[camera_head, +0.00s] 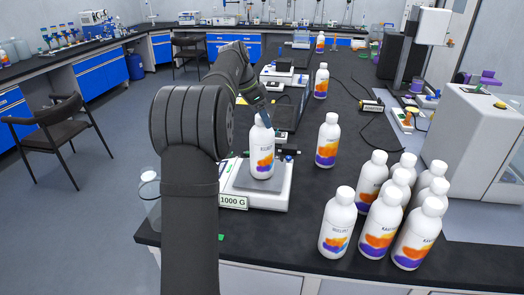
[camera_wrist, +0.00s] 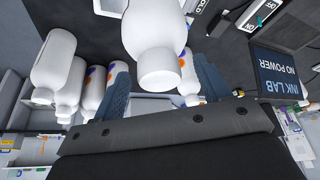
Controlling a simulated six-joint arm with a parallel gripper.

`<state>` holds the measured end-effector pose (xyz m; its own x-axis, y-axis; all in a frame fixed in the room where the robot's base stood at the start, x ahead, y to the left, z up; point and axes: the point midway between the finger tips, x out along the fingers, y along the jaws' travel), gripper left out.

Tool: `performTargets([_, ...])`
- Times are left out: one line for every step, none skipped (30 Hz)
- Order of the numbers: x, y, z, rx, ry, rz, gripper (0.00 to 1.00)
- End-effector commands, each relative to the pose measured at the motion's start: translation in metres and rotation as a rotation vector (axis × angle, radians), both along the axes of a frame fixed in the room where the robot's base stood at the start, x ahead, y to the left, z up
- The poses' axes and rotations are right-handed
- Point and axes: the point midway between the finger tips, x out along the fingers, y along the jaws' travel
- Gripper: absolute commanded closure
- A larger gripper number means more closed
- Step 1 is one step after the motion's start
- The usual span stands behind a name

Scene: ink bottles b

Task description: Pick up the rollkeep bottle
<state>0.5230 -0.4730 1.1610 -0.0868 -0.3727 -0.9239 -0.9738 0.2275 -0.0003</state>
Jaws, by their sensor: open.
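White bottles with orange and purple labels stand upright on the dark bench; their printed names are too small for me to read surely, so I cannot tell which is the rollkeep bottle. One bottle (camera_head: 261,152) stands on the scale (camera_head: 243,186), marked 1000 G. My gripper (camera_head: 263,115) is open at the cap of this bottle, partly hidden by it and my arm. In the wrist view, a bottle cap (camera_wrist: 159,70) lies between the two blue fingers of my gripper (camera_wrist: 162,76), with a gap on both sides.
A front bottle (camera_head: 338,225) stands left of a tight cluster of several bottles (camera_head: 383,222). A single bottle (camera_head: 328,140) stands right of the scale, others further back. A white machine (camera_head: 475,130) fills the right side.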

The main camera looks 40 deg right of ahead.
Motion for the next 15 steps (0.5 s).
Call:
performTargets([-0.0010, -0.0018, -0.0049, 0.001, 0.001, 0.000, 0.31])
performTargets([-0.0013, -0.0025, -0.0069, 0.001, 0.001, 0.000, 0.31])
performTargets([-0.0014, -0.0033, -0.0084, 0.000, 0.000, 0.000, 0.31])
performTargets([-0.0013, -0.0035, -0.0091, 0.000, 0.000, 0.000, 0.31])
performTargets([-0.0013, -0.0038, -0.0093, 0.000, -0.001, 0.000, 0.31])
performTargets([-0.0012, -0.0038, -0.0093, 0.000, -0.001, 0.000, 0.31])
performTargets([-0.0012, -0.0037, -0.0092, 0.000, -0.001, 0.000, 0.31])
performTargets([-0.0012, -0.0037, -0.0091, 0.000, -0.001, 0.000, 0.31])
performTargets([-0.0012, -0.0037, -0.0090, 0.000, -0.001, 0.000, 0.31])
performTargets([-0.0011, -0.0036, -0.0091, 0.000, -0.001, 0.000, 0.31])
performTargets([-0.0011, -0.0035, -0.0090, 0.000, -0.001, 0.000, 0.37])
performTargets([-0.0011, -0.0035, -0.0089, 0.000, -0.001, 0.000, 0.44])
performTargets([-0.0011, -0.0035, -0.0089, 0.000, -0.001, 0.000, 0.50])
performTargets([-0.0011, -0.0035, -0.0089, 0.000, -0.001, 0.000, 0.56])
performTargets([-0.0011, -0.0035, -0.0088, 0.000, -0.001, 0.000, 0.64])
